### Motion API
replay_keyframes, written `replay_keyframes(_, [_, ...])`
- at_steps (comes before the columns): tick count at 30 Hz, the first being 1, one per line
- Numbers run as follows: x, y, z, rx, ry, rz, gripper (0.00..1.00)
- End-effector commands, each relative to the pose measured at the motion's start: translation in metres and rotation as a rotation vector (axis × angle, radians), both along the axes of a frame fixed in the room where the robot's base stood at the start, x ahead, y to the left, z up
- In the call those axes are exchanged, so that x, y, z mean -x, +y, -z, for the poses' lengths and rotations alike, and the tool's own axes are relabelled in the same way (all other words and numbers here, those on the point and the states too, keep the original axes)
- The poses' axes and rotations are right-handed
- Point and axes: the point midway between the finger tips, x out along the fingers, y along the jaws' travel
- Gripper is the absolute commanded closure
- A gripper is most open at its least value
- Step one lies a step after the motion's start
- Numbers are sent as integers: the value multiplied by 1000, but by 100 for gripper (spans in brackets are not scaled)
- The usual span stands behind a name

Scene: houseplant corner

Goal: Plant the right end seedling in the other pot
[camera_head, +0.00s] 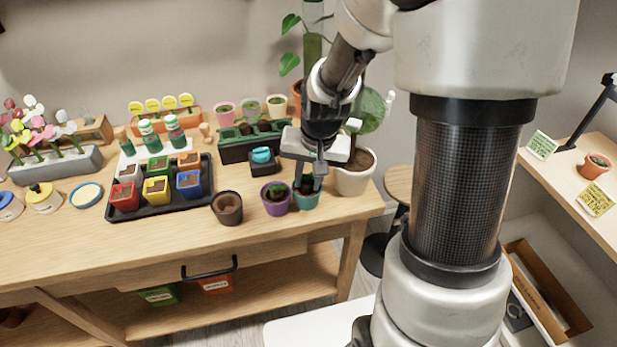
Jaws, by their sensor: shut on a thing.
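My gripper (308,184) points down over the teal pot (306,201) near the table's front right. It is shut on a small dark plug, apparently the seedling (307,183), at the pot's mouth. The fingers hide most of it, and I cannot tell whether it touches the soil. A purple pot (275,208) stands just left of the teal pot, with dark soil and something dark green in it. A long dark green planter (236,153) with several dark plugs stands behind, its right end partly hidden by my gripper.
A brown pot (227,208) stands left of the purple pot. A black tray (137,211) holds several coloured pots. A small dark holder with a teal item (262,155) is behind the purple pot. A large white pot (355,178) with a plant is close right of my gripper.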

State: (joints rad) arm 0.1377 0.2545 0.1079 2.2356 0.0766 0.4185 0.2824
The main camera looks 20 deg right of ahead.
Motion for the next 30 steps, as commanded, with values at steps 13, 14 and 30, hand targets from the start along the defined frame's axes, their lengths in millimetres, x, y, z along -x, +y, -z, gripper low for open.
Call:
replay_keyframes(13, [0, 0, 0, 0, 0, 0, 54])
replay_keyframes(14, [0, 0, 0, 0, 0, 0, 54])
replay_keyframes(30, [0, 0, -1, 0, 0, 0, 39])
